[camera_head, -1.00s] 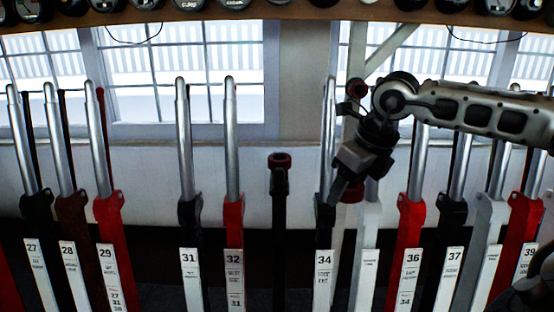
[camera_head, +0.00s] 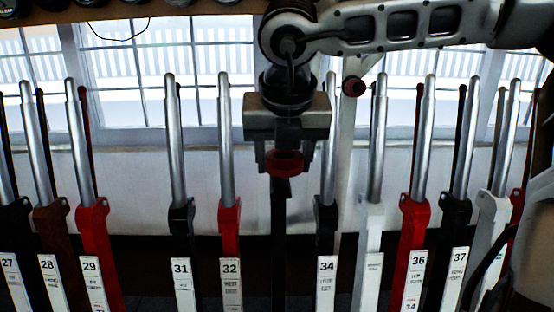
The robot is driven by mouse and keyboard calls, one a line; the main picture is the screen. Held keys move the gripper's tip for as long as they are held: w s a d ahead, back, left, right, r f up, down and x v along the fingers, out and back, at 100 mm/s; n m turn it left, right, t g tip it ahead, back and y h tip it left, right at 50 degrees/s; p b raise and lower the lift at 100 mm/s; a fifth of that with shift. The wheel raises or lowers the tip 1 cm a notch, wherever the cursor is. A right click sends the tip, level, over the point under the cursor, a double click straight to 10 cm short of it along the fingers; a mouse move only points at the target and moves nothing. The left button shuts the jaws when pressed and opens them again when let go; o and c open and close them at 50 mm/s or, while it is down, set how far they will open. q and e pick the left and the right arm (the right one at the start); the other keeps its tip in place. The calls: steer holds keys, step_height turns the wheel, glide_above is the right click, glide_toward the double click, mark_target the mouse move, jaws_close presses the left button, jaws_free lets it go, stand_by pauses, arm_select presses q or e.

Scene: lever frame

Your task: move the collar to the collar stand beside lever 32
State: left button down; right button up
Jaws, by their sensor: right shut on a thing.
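The red collar (camera_head: 285,163) shows at the fingertips of my right gripper (camera_head: 282,155), which is shut on it. The gripper points down from the upper middle of the view. It is over the dark upright collar stand (camera_head: 279,205), between lever 32 (camera_head: 229,205) and lever 34 (camera_head: 326,215). The collar overlaps the top of the stand in the picture; I cannot tell whether it rests on it. The gripper body hides part of the collar. My left gripper is not in view.
Lever 31 (camera_head: 180,215) stands left of lever 32, and levers 36 (camera_head: 414,215) and 37 (camera_head: 457,212) stand to the right. A red round part (camera_head: 353,86) is on a pale post behind. Windows line the back wall.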

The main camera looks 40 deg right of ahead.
steer(key=shift+w, duration=0.15)
steer(key=shift+w+d+r+p, duration=0.1)
steer(key=shift+w+d+p, duration=0.25)
steer(key=shift+w+p, duration=0.1)
steer(key=w+d, duration=0.2)
steer(key=w+d+f+p, duration=0.1)
steer(key=w+d, duration=0.1)
steer(key=w, duration=0.1)
steer(key=shift+d, duration=0.15)
steer(key=shift+w+d+f, duration=0.1)
steer(key=shift+w+d, duration=0.5)
steer(key=shift+w, duration=0.05)
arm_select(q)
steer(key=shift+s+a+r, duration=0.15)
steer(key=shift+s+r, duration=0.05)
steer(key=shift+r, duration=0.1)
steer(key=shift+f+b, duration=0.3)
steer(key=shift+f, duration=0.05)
arm_select(e)
steer(key=shift+w+d, duration=0.15)
